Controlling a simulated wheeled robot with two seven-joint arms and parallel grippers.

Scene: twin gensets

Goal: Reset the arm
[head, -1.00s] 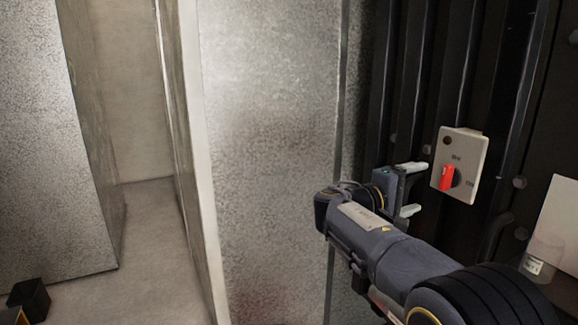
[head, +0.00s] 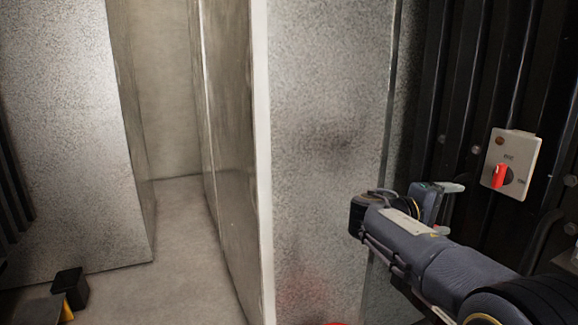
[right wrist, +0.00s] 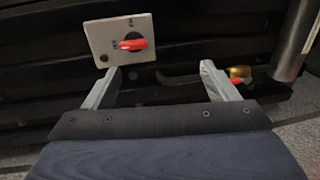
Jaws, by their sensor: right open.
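My right arm reaches in from the lower right in the head view. Its gripper (head: 450,207) is beside the dark ribbed wall, to the left of and below a switch box. In the right wrist view the two fingers of the right gripper (right wrist: 160,88) stand wide apart with nothing between them. The pale switch box (head: 513,163) carries a red knob (head: 499,176). The switch box also shows in the right wrist view (right wrist: 104,41), beyond the fingertips and apart from them. My left gripper is not in view.
A grey speckled panel (head: 325,130) stands left of the arm. A narrow passage with bare floor (head: 190,260) lies farther left. A grey cylinder (right wrist: 295,45) shows at right in the right wrist view.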

